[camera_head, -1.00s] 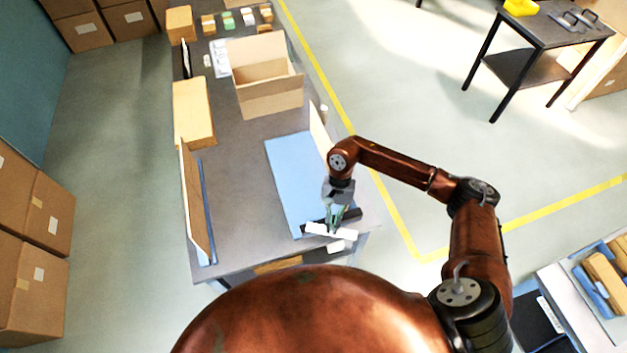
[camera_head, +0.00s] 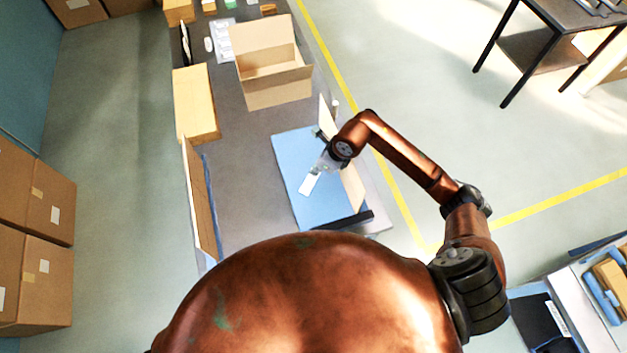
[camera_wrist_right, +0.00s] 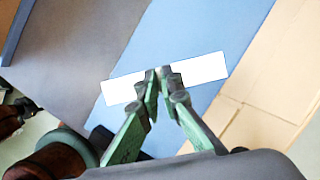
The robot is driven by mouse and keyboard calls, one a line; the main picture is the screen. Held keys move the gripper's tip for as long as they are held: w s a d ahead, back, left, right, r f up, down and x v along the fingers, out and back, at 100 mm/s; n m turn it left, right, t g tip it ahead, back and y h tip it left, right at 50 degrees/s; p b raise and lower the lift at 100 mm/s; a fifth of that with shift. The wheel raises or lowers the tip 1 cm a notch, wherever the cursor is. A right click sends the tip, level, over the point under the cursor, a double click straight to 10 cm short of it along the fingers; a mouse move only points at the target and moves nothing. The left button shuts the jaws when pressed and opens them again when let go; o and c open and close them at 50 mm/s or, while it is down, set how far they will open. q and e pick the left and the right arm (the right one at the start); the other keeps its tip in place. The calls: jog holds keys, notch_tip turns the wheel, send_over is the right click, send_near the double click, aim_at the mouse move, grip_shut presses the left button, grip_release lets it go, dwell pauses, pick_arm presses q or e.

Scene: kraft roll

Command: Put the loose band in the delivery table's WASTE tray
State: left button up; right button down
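The loose band looks like a short white strip (camera_head: 309,185); in the right wrist view it (camera_wrist_right: 205,70) runs crosswise between my green fingers and sticks out on both sides. My right gripper (camera_head: 321,170) is shut on it, above the blue mat (camera_head: 290,155) on the packing table; the exact height cannot be told. The fingertips (camera_wrist_right: 160,75) in the right wrist view are close together at the strip. My left gripper is not in view. I cannot read a WASTE label or pick out that tray.
An open carton (camera_head: 275,95) and a closed box (camera_head: 195,105) stand on the table (camera_head: 245,160). Upright cardboard panels (camera_head: 198,200) flank the mat. A black bar (camera_head: 345,221) lies at its near edge. A dark table (camera_head: 560,20) stands top right; a surface with blue-lined contents (camera_head: 600,290) lower right.

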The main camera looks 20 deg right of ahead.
aim_at(316, 186)
notch_tip(316, 186, down, 9)
jog(key=shift+s+f+p, duration=0.1)
jog(key=shift+p, duration=0.2)
jog(key=shift+f, duration=0.1)
jog(key=c, duration=2.2)
grip_release()
jog(key=shift+o, duration=0.2)
